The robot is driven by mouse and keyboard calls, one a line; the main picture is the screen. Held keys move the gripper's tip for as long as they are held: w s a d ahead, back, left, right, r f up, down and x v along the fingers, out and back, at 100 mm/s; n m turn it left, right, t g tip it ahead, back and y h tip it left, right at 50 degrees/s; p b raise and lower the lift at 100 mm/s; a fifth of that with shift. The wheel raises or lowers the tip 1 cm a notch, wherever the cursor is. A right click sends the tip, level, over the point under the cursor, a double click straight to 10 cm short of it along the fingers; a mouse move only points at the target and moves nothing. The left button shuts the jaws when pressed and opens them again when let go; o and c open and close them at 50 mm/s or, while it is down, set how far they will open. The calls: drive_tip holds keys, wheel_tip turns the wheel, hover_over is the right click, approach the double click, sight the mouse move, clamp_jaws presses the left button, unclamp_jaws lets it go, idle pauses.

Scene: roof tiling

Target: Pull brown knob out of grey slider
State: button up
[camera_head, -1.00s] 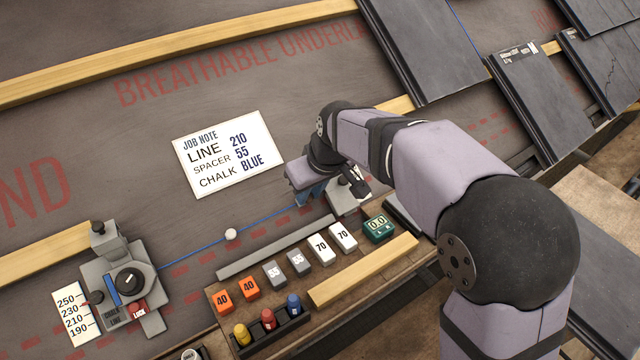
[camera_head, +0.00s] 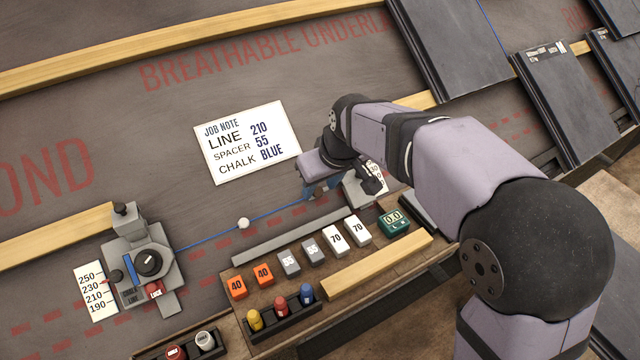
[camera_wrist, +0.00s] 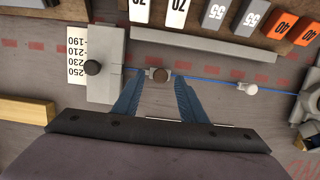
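A small pale piece shows at the brown knob's left side. My gripper (camera_wrist: 159,88) is open, its blue fingers either side of the brown knob and apart from it. In the head view the gripper (camera_head: 318,188) is low beside the grey slider (camera_head: 362,194); the brown knob is hidden there.
A white knob (camera_head: 243,223) is on the blue line. A grey strip (camera_head: 290,237), numbered blocks (camera_head: 311,250) and a green display (camera_head: 394,221) lie near the slider. A second grey device (camera_head: 140,260) is at left. A job note (camera_head: 250,143) lies behind.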

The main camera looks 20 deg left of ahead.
drive_tip(key=p+v, duration=0.1)
drive_tip(key=v, duration=0.5)
drive_tip(key=shift+p, duration=0.35)
drive_tip(key=shift+r, duration=0.2)
drive_tip(key=w+a+p+v, duration=0.1)
drive_tip(key=p+v, duration=0.8)
drive_tip(key=v, duration=0.1)
drive_tip(key=shift+r, duration=0.45)
